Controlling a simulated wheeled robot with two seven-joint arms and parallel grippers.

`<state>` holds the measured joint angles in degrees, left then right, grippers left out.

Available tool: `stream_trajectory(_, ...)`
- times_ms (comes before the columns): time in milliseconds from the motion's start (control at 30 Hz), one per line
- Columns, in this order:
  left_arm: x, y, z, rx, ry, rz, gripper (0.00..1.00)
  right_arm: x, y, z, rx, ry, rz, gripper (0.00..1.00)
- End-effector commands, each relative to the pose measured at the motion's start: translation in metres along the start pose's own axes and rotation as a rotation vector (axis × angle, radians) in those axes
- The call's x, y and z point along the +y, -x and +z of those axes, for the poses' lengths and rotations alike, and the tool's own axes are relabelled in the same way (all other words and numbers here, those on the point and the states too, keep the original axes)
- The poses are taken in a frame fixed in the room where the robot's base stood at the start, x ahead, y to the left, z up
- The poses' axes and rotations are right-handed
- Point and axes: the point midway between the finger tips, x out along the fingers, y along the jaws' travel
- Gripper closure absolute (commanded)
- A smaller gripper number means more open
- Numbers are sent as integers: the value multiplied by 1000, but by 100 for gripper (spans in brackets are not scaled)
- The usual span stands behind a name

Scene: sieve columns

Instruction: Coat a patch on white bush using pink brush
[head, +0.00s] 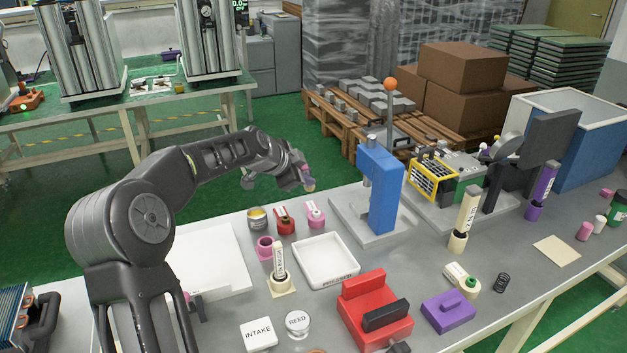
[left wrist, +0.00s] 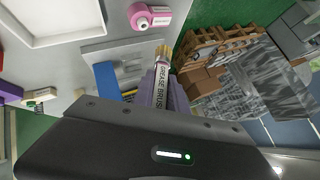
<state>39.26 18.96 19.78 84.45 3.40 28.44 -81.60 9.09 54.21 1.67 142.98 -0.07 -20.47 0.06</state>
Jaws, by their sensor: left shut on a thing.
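My left gripper (head: 306,182) is raised above the back edge of the grey workbench. In the left wrist view it is shut on a brush (left wrist: 162,72) with a white label reading "GREASE BRUSH" and tan bristles. The bristles point away from the gripper and touch nothing that I can make out. A cream-white piece with a round ring (head: 462,279) lies right of the red block and may be the white bush. It also shows small in the left wrist view (left wrist: 42,95). My right gripper is out of view.
A white tray (head: 327,283) lies mid-bench. A blue press (head: 380,188), red block (head: 374,306) and labelled tubes (head: 279,260) (head: 466,217) are obstacles.

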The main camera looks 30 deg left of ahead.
Motion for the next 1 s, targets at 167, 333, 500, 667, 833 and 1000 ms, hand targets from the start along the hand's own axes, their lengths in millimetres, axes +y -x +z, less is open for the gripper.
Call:
stream_trajectory(167, -3, 1, 2, -16, 21, -17, 100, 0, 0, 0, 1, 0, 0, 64)
stream_trajectory(333, -2, 1, 3, -23, 31, -25, 100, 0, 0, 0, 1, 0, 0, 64)
stream_trajectory(500, -2, 1, 3, -24, 32, -26, 100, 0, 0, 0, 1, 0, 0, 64)
stream_trajectory(667, -2, 1, 3, -24, 32, -26, 100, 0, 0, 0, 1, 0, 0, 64)
stream_trajectory(833, 0, -3, 7, -25, 33, -25, 100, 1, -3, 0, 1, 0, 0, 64)
stream_trajectory(1000, 5, -12, 18, -24, 33, -24, 100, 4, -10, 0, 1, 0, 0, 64)
